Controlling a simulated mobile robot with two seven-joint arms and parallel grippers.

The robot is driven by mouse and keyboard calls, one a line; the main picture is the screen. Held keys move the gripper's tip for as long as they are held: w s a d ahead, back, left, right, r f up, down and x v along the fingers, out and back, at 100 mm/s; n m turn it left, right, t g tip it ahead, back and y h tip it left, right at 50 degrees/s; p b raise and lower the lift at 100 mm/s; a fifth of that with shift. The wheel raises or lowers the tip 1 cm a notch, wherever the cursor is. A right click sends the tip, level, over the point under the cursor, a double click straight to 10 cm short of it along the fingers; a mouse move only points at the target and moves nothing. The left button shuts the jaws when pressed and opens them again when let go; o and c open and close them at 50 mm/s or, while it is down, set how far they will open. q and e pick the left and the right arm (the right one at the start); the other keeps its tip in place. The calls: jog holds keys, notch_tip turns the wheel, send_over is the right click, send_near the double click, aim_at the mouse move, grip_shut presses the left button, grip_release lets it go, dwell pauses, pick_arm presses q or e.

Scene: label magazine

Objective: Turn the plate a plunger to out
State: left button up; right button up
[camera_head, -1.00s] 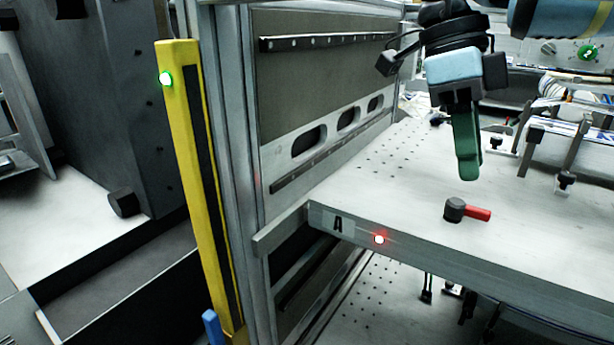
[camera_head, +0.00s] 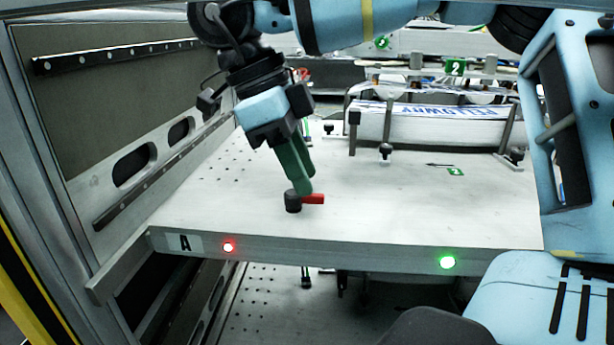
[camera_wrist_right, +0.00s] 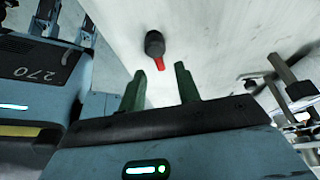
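Plate A (camera_head: 400,215) is a pale, flat shelf plate with an "A" label (camera_head: 185,242) on its front edge. Its plunger is a black knob (camera_head: 293,202) with a red lever (camera_head: 314,199) pointing right in the head view. The plunger also shows in the right wrist view (camera_wrist_right: 154,43), its red lever pointing toward the gap between my fingers. My right gripper (camera_head: 306,190) has green fingers just above and behind the plunger. The wrist view shows the fingers (camera_wrist_right: 160,82) apart with nothing between them. My left gripper is not in view.
A red light (camera_head: 228,246) and a green light (camera_head: 447,262) glow on the plate's front edge. A white labelled stack (camera_head: 435,125) sits between posts and black clamps at the back. A side frame wall (camera_head: 110,100) stands left. The plate's middle right is clear.

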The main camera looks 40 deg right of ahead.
jog(key=shift+x, duration=0.75)
jog(key=shift+s+f, duration=0.1)
jog(key=shift+f, duration=0.2)
grip_shut()
